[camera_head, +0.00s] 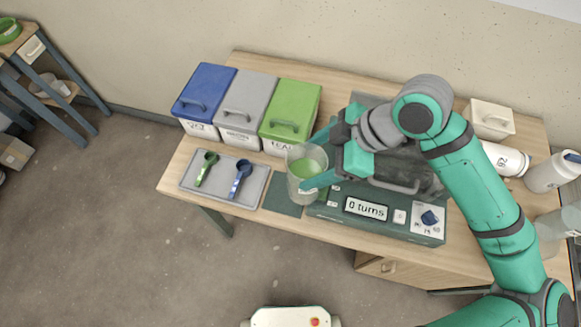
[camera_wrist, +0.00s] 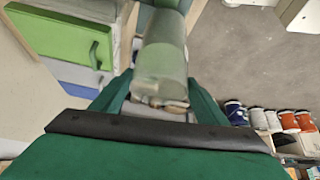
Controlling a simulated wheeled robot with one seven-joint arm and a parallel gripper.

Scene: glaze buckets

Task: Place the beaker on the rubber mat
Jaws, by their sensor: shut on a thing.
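A clear beaker (camera_head: 296,187) with green contents stands out at the left of my arm, roughly upright. My gripper (camera_head: 314,160) is shut on it, one finger on each side. The beaker also shows between the fingers in the wrist view (camera_wrist: 162,62). The dark green rubber mat (camera_head: 283,202) lies on the table between the grey tray and the machine. The beaker is over the mat's right part and hides some of it. I cannot tell whether its base touches the mat.
A machine with a "0 turns" display (camera_head: 366,208) stands close right of the beaker. A grey tray (camera_head: 224,194) with a green scoop and a blue scoop lies left. Blue (camera_head: 206,88), grey (camera_head: 248,98) and green (camera_head: 292,100) lidded bins stand behind. White containers stand at the right.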

